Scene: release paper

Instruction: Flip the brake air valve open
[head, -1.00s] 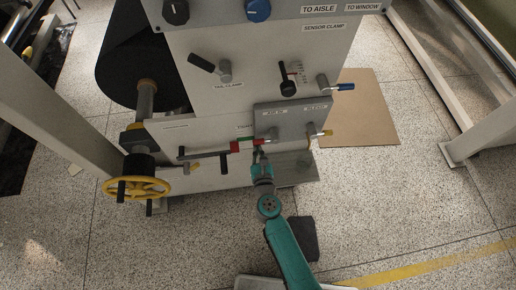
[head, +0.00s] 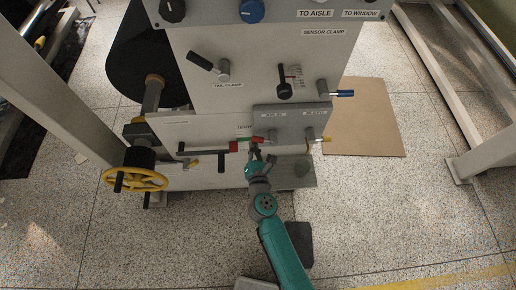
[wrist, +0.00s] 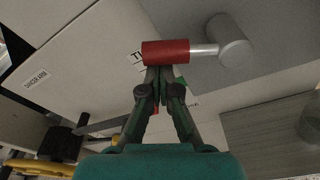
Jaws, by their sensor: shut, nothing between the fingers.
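A small valve with a red lever (head: 257,140) sits at the left of a grey panel (head: 291,113) on the machine's lower front. Its lever points left, with green and red parts of the machine just behind its end. In the wrist view the red grip (wrist: 166,52) joins a metal stem and a round grey knob (wrist: 228,40). My gripper (head: 256,152) is just below the lever in the head view. In the wrist view the gripper's fingertips (wrist: 163,74) are together and empty at the lower edge of the red grip; I cannot tell whether they touch it.
A yellow-handled valve (head: 325,139) is to the right on the same panel. A blue-handled lever (head: 343,93) and black clamp levers are above. A horizontal bar with a black handle (head: 221,161) and a yellow handwheel (head: 136,179) are to the left.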

